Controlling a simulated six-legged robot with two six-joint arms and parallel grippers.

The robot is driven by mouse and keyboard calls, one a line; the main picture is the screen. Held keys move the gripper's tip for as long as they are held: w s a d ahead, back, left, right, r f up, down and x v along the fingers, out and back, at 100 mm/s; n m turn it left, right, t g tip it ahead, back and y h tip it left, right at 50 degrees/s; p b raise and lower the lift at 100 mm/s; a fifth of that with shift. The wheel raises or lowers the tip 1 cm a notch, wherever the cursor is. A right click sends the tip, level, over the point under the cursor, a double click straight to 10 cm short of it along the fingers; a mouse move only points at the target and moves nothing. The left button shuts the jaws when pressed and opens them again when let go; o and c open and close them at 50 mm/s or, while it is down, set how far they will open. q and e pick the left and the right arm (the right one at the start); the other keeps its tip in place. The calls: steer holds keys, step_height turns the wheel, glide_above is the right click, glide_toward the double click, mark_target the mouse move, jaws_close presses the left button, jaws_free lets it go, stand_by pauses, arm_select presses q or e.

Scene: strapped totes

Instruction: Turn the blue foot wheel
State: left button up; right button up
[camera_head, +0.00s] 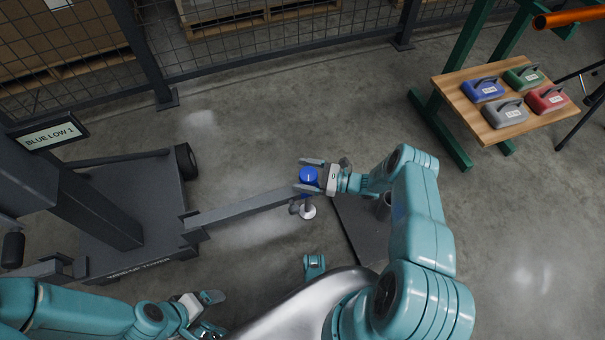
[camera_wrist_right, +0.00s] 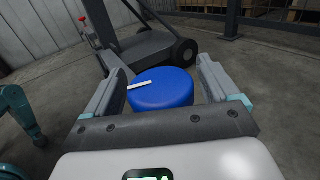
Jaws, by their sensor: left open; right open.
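The blue foot wheel (camera_head: 309,176) is a round blue knob with a white mark, at the end of the grey beam (camera_head: 250,208) in the head view. It stands above a small round metal foot (camera_head: 308,212). In the right wrist view the blue wheel (camera_wrist_right: 162,90) lies between the two fingers of my right gripper (camera_wrist_right: 160,92). My right gripper (camera_head: 312,176) is open around the wheel, with a gap showing on the right side in the wrist view. My left gripper (camera_head: 210,312) is open and empty at the lower left, away from the wheel.
A dark wheeled base (camera_head: 130,225) with a sign (camera_head: 48,135) reading "BLUE LOW 1" stands at the left. A wooden bench (camera_head: 480,110) holding several coloured weights stands at the upper right. A mesh fence (camera_head: 250,45) runs behind. Bare floor lies between.

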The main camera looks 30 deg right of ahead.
steer(key=shift+w+a, duration=0.25)
steer(key=c, duration=1)
steer(key=shift+o, duration=0.2)
steer(key=shift+r+h, duration=0.1)
steer(key=shift+h, duration=0.2)
